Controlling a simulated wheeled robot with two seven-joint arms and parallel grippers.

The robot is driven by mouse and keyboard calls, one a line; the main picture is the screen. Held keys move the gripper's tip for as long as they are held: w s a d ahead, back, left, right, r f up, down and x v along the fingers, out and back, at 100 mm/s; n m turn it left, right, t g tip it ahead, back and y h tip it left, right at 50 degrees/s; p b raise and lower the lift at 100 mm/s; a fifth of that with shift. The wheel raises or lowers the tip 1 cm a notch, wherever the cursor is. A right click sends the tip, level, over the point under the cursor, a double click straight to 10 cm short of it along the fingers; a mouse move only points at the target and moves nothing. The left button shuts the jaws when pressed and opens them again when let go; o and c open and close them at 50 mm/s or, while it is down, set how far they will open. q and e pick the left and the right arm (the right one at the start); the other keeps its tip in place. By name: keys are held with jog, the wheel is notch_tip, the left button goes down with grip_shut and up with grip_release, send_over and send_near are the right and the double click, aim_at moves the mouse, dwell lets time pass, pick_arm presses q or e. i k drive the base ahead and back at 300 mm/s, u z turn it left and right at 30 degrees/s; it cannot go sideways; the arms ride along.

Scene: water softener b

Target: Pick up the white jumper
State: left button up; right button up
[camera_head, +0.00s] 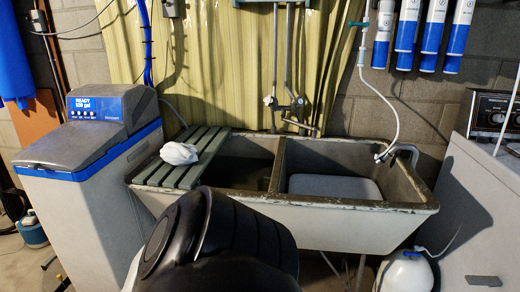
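A small crumpled white cloth (180,153), which looks like the white jumper, lies on the green slatted board (160,176). The board rests across the left end of the double sink. Nothing is touching the cloth. A large black rounded part of mine fills the bottom middle, in front of the sink's front wall, and hides part of it. I cannot tell which arm it belongs to. Neither gripper shows.
The double sink (350,232) has a grey block (335,187) in its right basin. A grey water softener (85,190) stands close on the left. A tap with a white hose (392,125) is at the right. A white appliance (480,220) stands far right.

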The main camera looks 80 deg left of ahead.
aim_at(178, 154)
jog(key=u, duration=3.2)
jog(key=k, duration=0.4)
jog(key=z, duration=0.75)
jog(key=i, duration=1.2)
jog(key=u, duration=1.2)
